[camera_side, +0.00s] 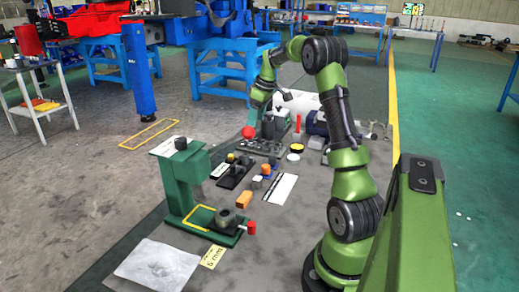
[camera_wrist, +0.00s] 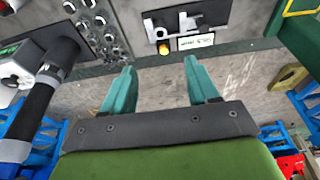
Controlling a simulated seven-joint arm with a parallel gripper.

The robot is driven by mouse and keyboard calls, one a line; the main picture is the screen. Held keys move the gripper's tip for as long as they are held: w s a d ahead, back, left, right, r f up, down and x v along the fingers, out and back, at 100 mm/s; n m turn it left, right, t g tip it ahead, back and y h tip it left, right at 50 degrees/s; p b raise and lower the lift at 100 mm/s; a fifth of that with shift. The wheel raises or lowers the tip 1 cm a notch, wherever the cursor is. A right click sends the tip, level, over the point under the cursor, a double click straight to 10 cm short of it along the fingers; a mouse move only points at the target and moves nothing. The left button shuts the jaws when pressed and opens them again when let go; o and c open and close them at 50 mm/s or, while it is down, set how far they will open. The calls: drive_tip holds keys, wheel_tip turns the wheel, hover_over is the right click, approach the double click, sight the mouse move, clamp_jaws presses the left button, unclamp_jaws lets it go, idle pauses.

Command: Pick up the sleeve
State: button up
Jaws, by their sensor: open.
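I cannot tell for sure which part is the sleeve. In the side view a dark round ring-like part (camera_side: 225,217) sits on the base of a green stand (camera_side: 182,185). An orange block (camera_side: 243,201) and small cylinders (camera_side: 266,170) lie on the bench farther back. My gripper (camera_wrist: 160,64) is open and empty, with its two teal fingers apart over the bench edge in the wrist view. A black fixture (camera_wrist: 185,18) with grey parts and a yellow knob (camera_wrist: 164,48) lies beyond the fingertips. In the side view my gripper is small and partly hidden among the equipment.
A metal plate with several holes (camera_wrist: 100,28) is at the wrist view's upper left. A black cylinder on a machine (camera_wrist: 45,88) is close on the left. A white strip (camera_side: 277,189) and a grey sheet (camera_side: 157,265) lie on the bench. A yellow floor frame (camera_side: 151,133) is beyond its edge.

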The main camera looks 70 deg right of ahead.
sight(245, 154)
drive_tip(key=x, duration=1.5)
drive_tip(key=shift+f, duration=0.15)
clamp_jaws()
